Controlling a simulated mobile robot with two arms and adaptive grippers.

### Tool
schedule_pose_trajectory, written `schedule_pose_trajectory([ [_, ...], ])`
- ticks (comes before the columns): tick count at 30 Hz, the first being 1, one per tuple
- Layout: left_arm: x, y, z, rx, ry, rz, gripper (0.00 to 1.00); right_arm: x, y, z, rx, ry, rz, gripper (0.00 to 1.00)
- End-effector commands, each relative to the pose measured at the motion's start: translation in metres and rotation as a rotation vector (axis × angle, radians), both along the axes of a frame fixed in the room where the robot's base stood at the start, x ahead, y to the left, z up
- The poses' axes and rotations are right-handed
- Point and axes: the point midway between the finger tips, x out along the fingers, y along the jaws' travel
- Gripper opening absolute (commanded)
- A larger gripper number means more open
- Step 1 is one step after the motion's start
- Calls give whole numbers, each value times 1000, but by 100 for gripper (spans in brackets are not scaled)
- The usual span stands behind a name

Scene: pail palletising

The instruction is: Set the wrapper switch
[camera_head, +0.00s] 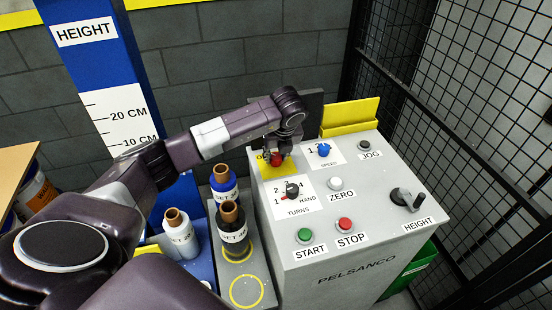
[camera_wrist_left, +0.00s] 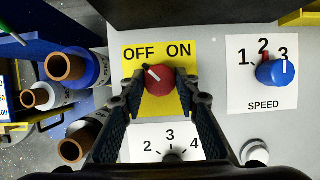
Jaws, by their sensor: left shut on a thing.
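The wrapper switch is a red knob (camera_head: 276,161) on a yellow OFF/ON plate (camera_head: 267,170), at the back left of the grey control panel. In the left wrist view the knob (camera_wrist_left: 160,81) sits at the middle of the picture, and its white mark points up and left, toward OFF. My left gripper (camera_wrist_left: 162,86) is shut on the knob, with one finger on each side of it. In the head view this gripper (camera_head: 279,155) reaches down over the knob and partly hides it and the plate. My right gripper is not in view.
A blue SPEED knob (camera_head: 323,150) is right of the plate, and a black TURNS knob (camera_head: 292,190) is in front. ZERO (camera_head: 335,183), JOG (camera_head: 364,146), START (camera_head: 305,235) and STOP (camera_head: 345,224) buttons and a HEIGHT crank (camera_head: 405,198) share the panel.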

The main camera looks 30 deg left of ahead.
Motion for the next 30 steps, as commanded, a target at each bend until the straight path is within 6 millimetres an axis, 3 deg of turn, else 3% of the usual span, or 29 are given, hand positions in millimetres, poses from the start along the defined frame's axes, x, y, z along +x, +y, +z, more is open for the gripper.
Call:
schedule_pose_trajectory([
  [17,2,1,3,1,-7,38,5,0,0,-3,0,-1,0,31],
  [18,2,1,3,1,-7,38,30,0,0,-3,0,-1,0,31],
  [22,2,1,2,0,-6,36,44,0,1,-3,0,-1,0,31],
  [30,1,0,1,0,-2,35,47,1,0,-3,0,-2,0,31],
])
